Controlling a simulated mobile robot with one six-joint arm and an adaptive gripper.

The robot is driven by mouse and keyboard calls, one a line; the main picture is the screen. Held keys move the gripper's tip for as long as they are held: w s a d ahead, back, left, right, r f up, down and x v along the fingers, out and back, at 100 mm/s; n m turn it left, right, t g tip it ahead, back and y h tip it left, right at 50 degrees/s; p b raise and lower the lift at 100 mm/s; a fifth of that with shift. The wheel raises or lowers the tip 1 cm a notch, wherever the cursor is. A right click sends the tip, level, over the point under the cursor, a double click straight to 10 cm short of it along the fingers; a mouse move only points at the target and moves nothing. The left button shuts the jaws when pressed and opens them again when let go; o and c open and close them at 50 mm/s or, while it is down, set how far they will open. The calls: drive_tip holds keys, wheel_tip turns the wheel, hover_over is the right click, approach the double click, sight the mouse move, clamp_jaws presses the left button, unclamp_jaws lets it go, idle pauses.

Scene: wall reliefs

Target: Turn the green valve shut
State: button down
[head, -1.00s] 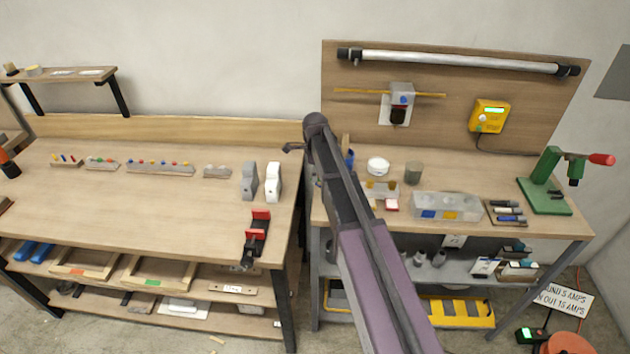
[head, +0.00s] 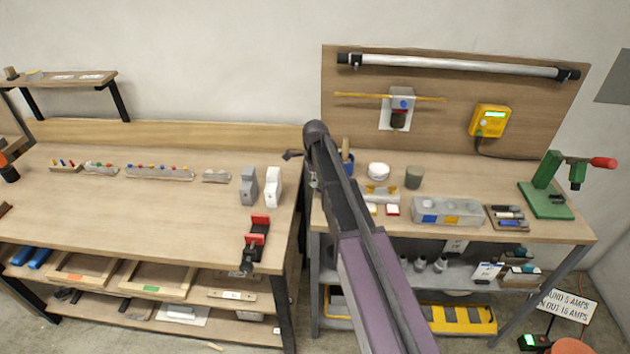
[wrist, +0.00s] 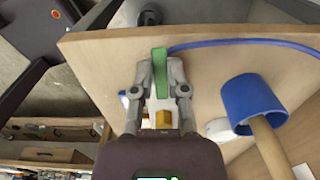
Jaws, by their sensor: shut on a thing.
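The green valve handle (wrist: 160,72) is a narrow upright bar in the wrist view, near the edge of a wooden board. My gripper (wrist: 161,90) has its two grey fingers closed on either side of it. A brass-yellow part (wrist: 157,119) shows between the fingers, below the green handle. A blue hose (wrist: 235,42) runs right from beside the handle. In the head view my arm covers most of this spot, so the valve is not clear there.
A blue cup (wrist: 252,100) with a wooden handle in it stands close to the right of my gripper. On the right bench are a white round tub (head: 378,171), a grey block (head: 447,210) and a green press (head: 548,190). A red-jawed vise (head: 257,235) sits on the left bench.

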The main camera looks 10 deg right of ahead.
drive_tip(key=shift+s, duration=0.1)
drive_tip(key=n, duration=0.1)
drive_tip(key=s+n, duration=0.1)
drive_tip(key=n, duration=0.2)
drive_tip(key=shift+s, duration=0.25)
drive_tip(key=n, duration=0.1)
drive_tip(key=s+n, duration=0.1)
drive_tip(key=n, duration=0.2)
drive_tip(key=shift+s+d+n, duration=0.25)
drive_tip(key=shift+n, duration=0.15)
drive_tip(key=n, duration=0.2)
drive_tip(key=s+d+n, duration=0.1)
drive_tip(key=n, duration=0.2)
drive_tip(key=d+n, duration=0.1)
drive_tip(key=n, duration=0.3)
drive_tip(key=shift+s+d, duration=0.2)
drive_tip(key=shift+s, duration=0.2)
drive_tip(key=c, duration=0.6)
unclamp_jaws()
drive_tip(key=shift+c, duration=0.2)
